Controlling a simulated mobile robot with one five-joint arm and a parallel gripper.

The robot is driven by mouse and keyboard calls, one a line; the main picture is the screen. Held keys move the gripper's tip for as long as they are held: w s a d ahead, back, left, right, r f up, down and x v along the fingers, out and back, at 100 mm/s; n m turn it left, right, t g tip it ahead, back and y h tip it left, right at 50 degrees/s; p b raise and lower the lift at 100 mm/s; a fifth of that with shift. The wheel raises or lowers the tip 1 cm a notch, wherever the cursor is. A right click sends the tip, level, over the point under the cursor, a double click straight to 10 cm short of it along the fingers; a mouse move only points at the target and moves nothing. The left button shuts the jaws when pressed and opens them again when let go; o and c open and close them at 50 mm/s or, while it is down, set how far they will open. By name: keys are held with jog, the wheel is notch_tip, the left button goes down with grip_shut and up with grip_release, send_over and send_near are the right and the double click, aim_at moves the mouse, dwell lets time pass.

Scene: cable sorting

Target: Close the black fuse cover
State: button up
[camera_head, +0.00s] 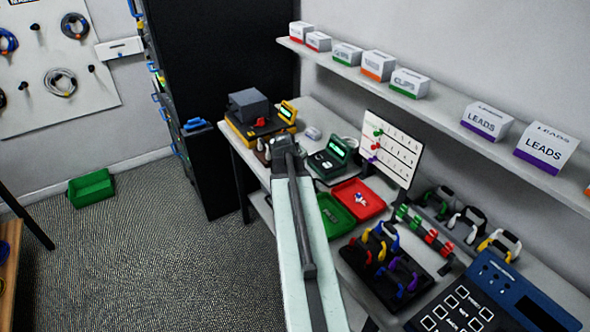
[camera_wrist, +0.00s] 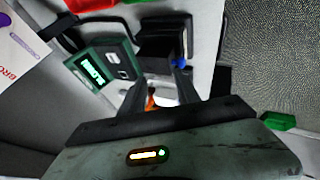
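A small black box-like fixture (camera_wrist: 163,40) stands on the pale bench top just beyond my fingers in the wrist view. It has a dark upper panel and a blue part (camera_wrist: 180,62) at its right edge. It may be the black fuse cover, but I cannot tell for certain, nor whether it is open. My gripper (camera_wrist: 160,82) is open, its two fingers apart at the near side of the fixture. A small orange piece (camera_wrist: 150,101) shows between the fingers. In the head view my gripper (camera_head: 281,146) is over the bench's left edge, and my arm hides the fixture.
A green meter (camera_wrist: 95,70) stands left of the fixture in the wrist view; it also shows in the head view (camera_head: 337,149). A yellow device (camera_head: 288,112) with a grey box (camera_head: 248,105) sits behind. A red tray (camera_head: 372,203) and a green tray (camera_head: 335,228) lie nearer.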

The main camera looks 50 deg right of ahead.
jog(key=p+v, duration=0.6)
jog(key=v, duration=0.2)
jog(key=w+a+f+n+y+b, duration=0.15)
jog(key=w+a, duration=0.25)
jog(key=a, duration=0.6)
jog(key=w+a+f+n+t+y, duration=0.15)
jog(key=w+a, duration=0.35)
jog(key=a, duration=0.6)
jog(key=w+a+f+n+b, duration=0.15)
jog(key=w+a, duration=0.25)
jog(key=a, duration=0.6)
jog(key=s+a+f+m+g+y, duration=0.1)
jog(key=s+a+g, duration=0.1)
jog(key=s+a, duration=0.2)
jog(key=s+a+f+m+g+y, duration=0.1)
jog(key=s+a, duration=0.3)
jog(key=a, duration=0.6)
jog(key=shift+s+a+f+g+y, duration=0.3)
jog(key=shift+f+g+y, duration=0.3)
jog(key=shift+g, duration=0.15)
